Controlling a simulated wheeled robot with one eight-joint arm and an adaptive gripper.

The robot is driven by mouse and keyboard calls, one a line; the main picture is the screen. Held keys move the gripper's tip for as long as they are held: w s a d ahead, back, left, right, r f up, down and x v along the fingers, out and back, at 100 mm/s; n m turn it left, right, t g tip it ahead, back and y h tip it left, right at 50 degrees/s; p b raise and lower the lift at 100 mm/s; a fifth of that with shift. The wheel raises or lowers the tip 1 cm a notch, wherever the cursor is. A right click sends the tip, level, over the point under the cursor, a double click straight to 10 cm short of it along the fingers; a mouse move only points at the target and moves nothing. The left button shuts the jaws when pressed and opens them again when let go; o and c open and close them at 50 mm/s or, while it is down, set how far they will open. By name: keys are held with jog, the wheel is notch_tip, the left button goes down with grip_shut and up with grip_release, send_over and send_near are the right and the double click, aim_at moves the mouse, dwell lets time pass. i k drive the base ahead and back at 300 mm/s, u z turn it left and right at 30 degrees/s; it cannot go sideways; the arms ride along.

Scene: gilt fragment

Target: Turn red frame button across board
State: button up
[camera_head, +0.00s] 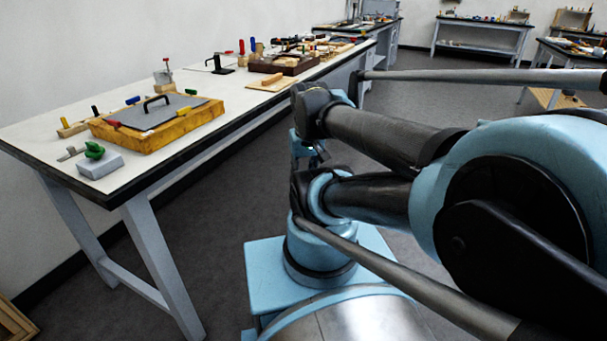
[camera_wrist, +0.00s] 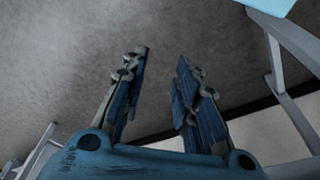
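A wooden frame (camera_head: 155,138) with a grey board (camera_head: 152,113) and a black handle (camera_head: 157,101) lies on the white workbench in the head view. A yellow button (camera_head: 184,111) is on the right side. How far each lies over the board is too small to tell. My gripper (camera_wrist: 160,70) is open and empty in the wrist view, over bare grey floor. Neither the frame nor a button shows there.
Loose tools and a dark wooden tray (camera_head: 284,65) lie farther along the bench. Bench legs (camera_wrist: 290,35) border the wrist view. Grey floor is open beside the bench.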

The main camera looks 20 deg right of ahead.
aim_at(116, 124)
jog(key=z, duration=0.05)
jog(key=k, duration=1.3)
jog(key=u, duration=0.6)
jog(key=i, duration=1)
jog(key=z, duration=0.05)
